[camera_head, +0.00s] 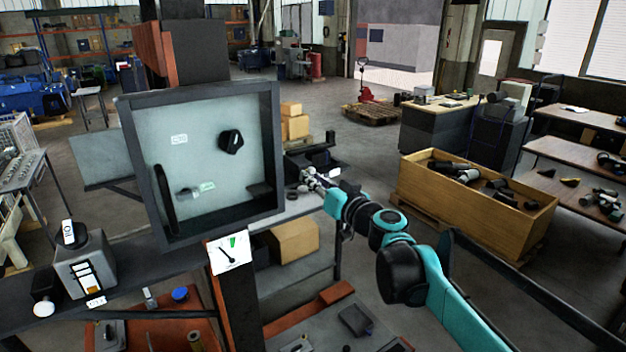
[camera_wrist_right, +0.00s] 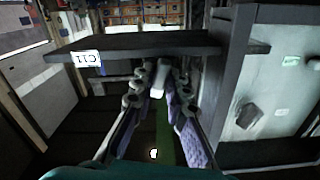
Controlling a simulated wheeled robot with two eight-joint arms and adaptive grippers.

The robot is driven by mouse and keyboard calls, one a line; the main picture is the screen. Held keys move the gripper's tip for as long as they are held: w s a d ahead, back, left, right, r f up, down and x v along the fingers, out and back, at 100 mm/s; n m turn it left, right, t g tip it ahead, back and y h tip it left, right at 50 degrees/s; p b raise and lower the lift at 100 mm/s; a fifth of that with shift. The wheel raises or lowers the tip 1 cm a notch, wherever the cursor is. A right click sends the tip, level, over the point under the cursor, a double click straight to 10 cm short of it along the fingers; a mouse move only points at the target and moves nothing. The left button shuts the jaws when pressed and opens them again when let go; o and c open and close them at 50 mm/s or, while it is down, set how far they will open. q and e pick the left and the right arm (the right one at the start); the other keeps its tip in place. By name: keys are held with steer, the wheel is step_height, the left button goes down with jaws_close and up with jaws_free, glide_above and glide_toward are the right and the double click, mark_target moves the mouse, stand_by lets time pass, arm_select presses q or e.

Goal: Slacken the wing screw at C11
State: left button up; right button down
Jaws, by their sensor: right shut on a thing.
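The white C11 label (camera_wrist_right: 86,57) sits on the edge of a dark plate (camera_wrist_right: 140,42) in the right wrist view. Below that plate, a pale grey piece (camera_wrist_right: 159,78), which looks like the wing screw, stands between the fingertips of my right gripper (camera_wrist_right: 160,92). The right gripper is shut on it. In the head view my right gripper (camera_head: 311,180) is at the dark bracket, just right of the open grey box; the screw is too small to make out there. My left gripper is not in view.
The open grey box (camera_head: 279,150) stands close left of my right gripper, with a black knob (camera_head: 231,141) inside. A gauge card (camera_head: 229,253) hangs below it. A wooden crate (camera_head: 480,210) of dark parts stands at the right.

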steer(key=n, duration=0.4)
steer(key=shift+r, duration=0.1)
steer(key=n, duration=0.3)
steer(key=shift+n, duration=0.3)
steer(key=c, duration=1.4)
jaws_free()
steer(key=shift+o, duration=0.2)
steer(key=v, duration=0.4)
steer(key=shift+s+d, duration=0.1)
steer(key=shift+s, duration=0.15)
